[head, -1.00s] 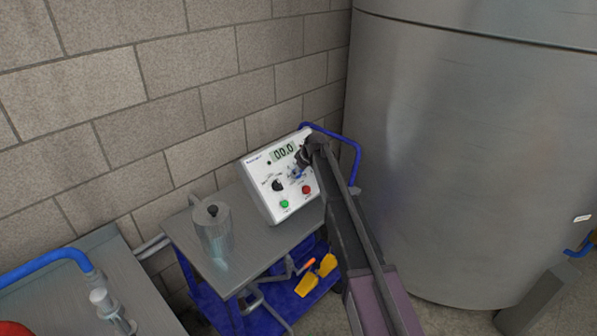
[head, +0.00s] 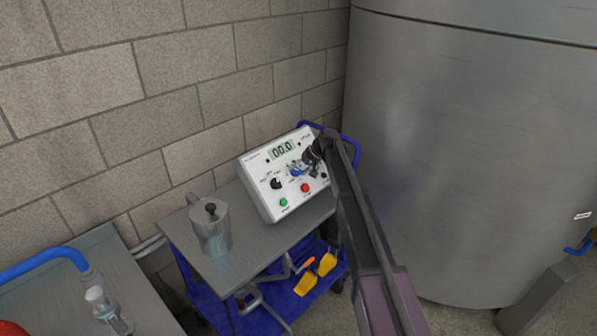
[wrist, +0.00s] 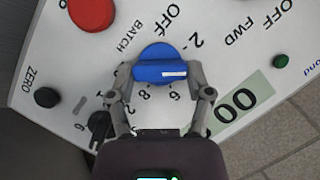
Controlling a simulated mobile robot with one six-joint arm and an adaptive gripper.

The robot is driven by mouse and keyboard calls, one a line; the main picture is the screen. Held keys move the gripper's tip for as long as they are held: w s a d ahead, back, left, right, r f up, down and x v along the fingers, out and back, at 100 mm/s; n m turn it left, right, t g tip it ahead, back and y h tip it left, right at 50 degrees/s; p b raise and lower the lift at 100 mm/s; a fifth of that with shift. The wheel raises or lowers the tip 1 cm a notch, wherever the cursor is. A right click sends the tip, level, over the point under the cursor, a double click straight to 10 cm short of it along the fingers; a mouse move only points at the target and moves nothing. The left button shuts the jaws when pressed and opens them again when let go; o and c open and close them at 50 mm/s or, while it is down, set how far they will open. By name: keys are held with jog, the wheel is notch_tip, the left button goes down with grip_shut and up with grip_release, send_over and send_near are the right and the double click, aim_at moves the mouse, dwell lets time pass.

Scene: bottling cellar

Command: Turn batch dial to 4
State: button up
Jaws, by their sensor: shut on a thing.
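The blue batch dial (wrist: 158,66) is a round knob with a raised grip bar on the white sloped panel (wrist: 60,60). It also shows small in the head view (head: 297,171). My gripper (wrist: 158,72) is shut on the dial, one finger at each end of the bar. In the head view my gripper (head: 308,160) reaches the panel from the right. The white mark on the bar points right in the wrist view, between the 2 and the 6. The label there is hidden by a finger. The digital display (head: 281,150) reads 00.0.
A red button (head: 305,188), a green button (head: 283,202) and a black selector knob (head: 276,184) sit close to the dial. A metal jug (head: 211,232) stands on the cart left of the panel. A large steel tank (head: 450,150) is close on the right.

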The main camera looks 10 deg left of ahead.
jog(key=m+y+b, duration=0.1)
jog(key=m, duration=0.2)
jog(key=shift+s+d+f, duration=0.1)
jog(key=shift+f, duration=0.05)
jog(key=shift+m, duration=0.3)
jog(key=o, duration=1.1)
jog(key=shift+o, duration=0.2)
jog(key=shift+n, duration=0.4)
